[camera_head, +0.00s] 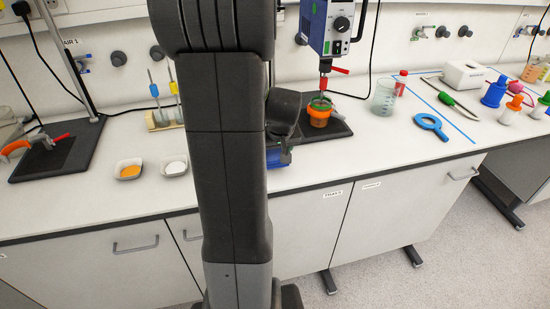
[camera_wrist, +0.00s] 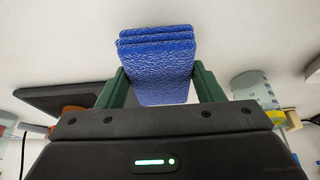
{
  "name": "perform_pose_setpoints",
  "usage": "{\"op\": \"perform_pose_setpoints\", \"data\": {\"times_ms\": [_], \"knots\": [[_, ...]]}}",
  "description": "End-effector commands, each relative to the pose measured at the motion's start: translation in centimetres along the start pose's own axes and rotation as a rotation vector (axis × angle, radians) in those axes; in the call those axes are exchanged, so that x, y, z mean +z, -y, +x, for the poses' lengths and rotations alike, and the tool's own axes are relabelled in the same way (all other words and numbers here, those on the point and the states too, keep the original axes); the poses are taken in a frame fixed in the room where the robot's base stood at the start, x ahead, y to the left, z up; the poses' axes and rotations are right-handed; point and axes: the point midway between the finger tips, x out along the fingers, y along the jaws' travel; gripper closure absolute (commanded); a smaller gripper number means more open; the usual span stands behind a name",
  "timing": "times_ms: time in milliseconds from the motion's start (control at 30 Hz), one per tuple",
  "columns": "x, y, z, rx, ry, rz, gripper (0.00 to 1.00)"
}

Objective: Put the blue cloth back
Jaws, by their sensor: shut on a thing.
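The blue cloth (camera_wrist: 160,68) is a folded, textured stack between the two green fingers of my gripper (camera_wrist: 160,90) in the wrist view. The fingers press on its left and right sides. In the head view a small part of the blue cloth (camera_head: 279,157) shows beside my arm, low over the front part of the bench. My arm hides most of it and most of the gripper there. I cannot tell whether the cloth touches the bench.
An orange-collared vessel (camera_head: 319,115) under a stirrer stands on a black base behind the gripper. Two white dishes, one the orange-filled dish (camera_head: 128,170), are left. White bench (camera_head: 350,155) is clear in front.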

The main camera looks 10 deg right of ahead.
Motion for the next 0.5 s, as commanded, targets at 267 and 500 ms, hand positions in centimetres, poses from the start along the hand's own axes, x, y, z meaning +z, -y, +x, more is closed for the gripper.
{"op": "perform_pose_setpoints", "data": {"times_ms": [267,500], "knots": [[1.3,0.0,3.0,0.000,0.002,0.000,0.68],[1.3,0.0,3.0,0.000,0.000,0.000,0.68]]}}
